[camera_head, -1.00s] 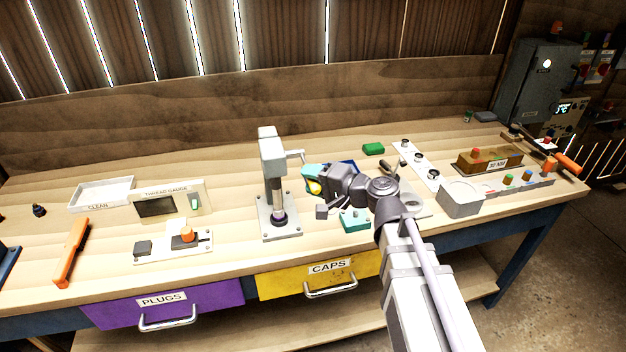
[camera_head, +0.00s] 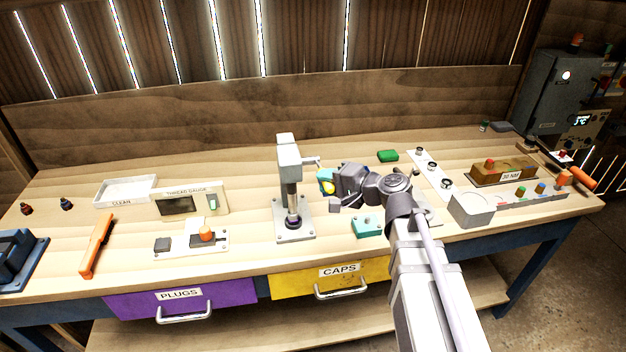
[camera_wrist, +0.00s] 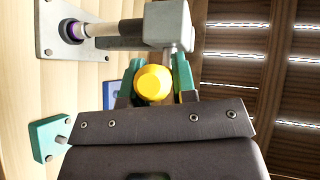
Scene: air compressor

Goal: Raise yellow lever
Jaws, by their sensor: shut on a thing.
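A grey bench press (camera_head: 289,155) stands upright on its base plate in the middle of the bench. A short lever arm sticks out from the right of its head, and a yellow lever knob (camera_head: 328,187) shows below and to the right of it. My gripper (camera_head: 326,181) is shut on the yellow knob with its teal fingers. In the wrist view the round yellow knob (camera_wrist: 153,83) sits between the two teal fingers (camera_wrist: 155,78), right beside the press head (camera_wrist: 167,24). The fingers and wrist hide most of the lever behind the knob.
A teal block (camera_head: 367,226) lies on the bench just below my gripper. A thread gauge (camera_head: 190,203) and an orange-knobbed fixture (camera_head: 192,242) stand to the left. The bench left of the press base has some free room.

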